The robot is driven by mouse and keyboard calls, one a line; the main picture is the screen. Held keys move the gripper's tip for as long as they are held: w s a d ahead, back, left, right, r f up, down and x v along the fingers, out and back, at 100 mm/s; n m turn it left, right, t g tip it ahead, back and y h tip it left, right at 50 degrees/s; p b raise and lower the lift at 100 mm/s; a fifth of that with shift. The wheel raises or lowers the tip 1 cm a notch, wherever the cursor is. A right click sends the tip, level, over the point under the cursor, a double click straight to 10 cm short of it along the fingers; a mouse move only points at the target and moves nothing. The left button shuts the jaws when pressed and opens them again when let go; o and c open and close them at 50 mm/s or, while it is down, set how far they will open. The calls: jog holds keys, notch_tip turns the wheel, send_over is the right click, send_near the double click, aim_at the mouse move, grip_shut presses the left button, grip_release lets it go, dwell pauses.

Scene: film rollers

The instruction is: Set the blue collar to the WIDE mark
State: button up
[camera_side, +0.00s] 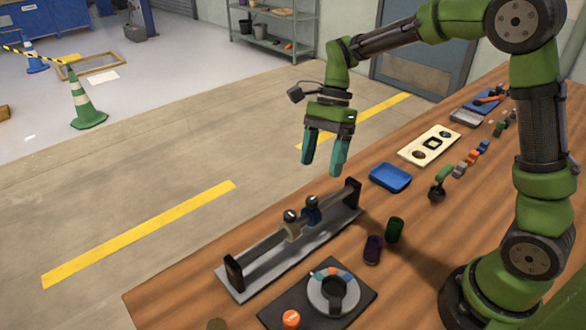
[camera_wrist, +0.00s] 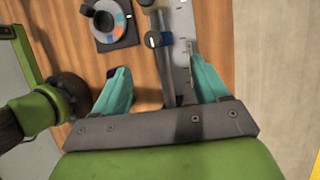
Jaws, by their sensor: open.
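The blue collar (camera_side: 311,213) sits on the bar of a grey rail stand (camera_side: 255,279), beside a beige collar (camera_side: 291,228) and nearer the far end post. My gripper (camera_side: 322,169) is open and empty, with teal fingers pointing down, above the far part of the rail. In the wrist view the blue collar (camera_wrist: 158,40) lies ahead of my open gripper (camera_wrist: 160,66), and the bar runs between the fingers. The beige collar (camera_wrist: 150,5) is cut by the top edge. Small marks show on the base strip, but no WIDE lettering is legible.
A round dial (camera_side: 333,292) with coloured segments lies on a dark plate in front of the rail. Purple (camera_side: 373,249) and green (camera_side: 395,229) cylinders stand right of the rail. A blue tray (camera_side: 390,177) and cream panel (camera_side: 429,146) lie farther back.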

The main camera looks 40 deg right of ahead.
aim_at(343, 189)
jog(key=x, duration=1.1)
jog(key=shift+f, duration=0.1)
grip_shut()
jog(key=d, duration=1)
grip_release()
